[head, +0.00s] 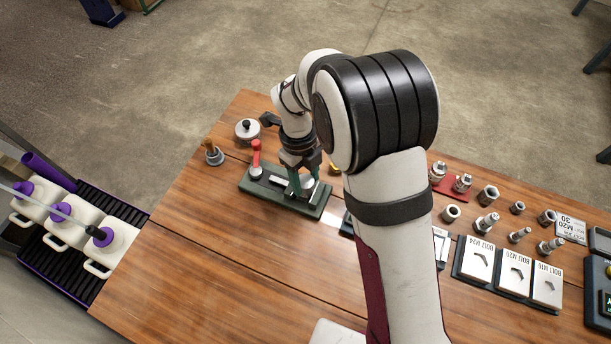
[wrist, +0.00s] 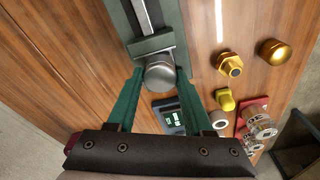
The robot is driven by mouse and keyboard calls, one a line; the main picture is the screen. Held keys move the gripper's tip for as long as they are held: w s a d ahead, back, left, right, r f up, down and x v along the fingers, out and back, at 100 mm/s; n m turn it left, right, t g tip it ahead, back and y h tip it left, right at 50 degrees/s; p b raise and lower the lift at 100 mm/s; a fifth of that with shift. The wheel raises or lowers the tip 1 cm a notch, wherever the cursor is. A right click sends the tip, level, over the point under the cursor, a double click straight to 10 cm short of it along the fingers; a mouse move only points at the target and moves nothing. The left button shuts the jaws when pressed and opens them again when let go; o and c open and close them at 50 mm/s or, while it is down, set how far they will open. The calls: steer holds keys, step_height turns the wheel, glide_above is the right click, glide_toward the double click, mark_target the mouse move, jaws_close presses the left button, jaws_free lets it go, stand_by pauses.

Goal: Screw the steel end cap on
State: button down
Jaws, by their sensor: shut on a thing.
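My gripper (wrist: 160,73) has two green fingers, shut on the round steel end cap (wrist: 159,77), one finger on each side. The cap sits at the near end of a grey clamp block on the green fixture (wrist: 124,14); a light bar or pipe runs along the fixture behind it. I cannot tell whether the cap's thread is engaged. In the head view, my gripper (head: 301,184) points down over the right part of the green fixture (head: 256,187), which has a red lever (head: 256,153) on its left. My wrist and fingers partly hide the cap there.
Brass fittings (wrist: 230,65) and a red mat (wrist: 243,119) with fittings lie right in the wrist view. A small dark device (wrist: 168,115) is below the cap. In the head view, bolt boxes (head: 513,272) stand right, a round pot (head: 247,131) behind. The front-left table is clear.

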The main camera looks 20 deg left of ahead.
steer(key=m, duration=0.7)
steer(key=shift+f+g, duration=0.1)
steer(key=shift+g, duration=0.2)
steer(key=c, duration=0.5)
jaws_free()
steer(key=n, duration=0.4)
steer(key=n+t, duration=0.1)
steer(key=n, duration=0.9)
steer(key=shift+n+t, duration=0.3)
steer(key=n, duration=0.3)
steer(key=shift+n, duration=0.3)
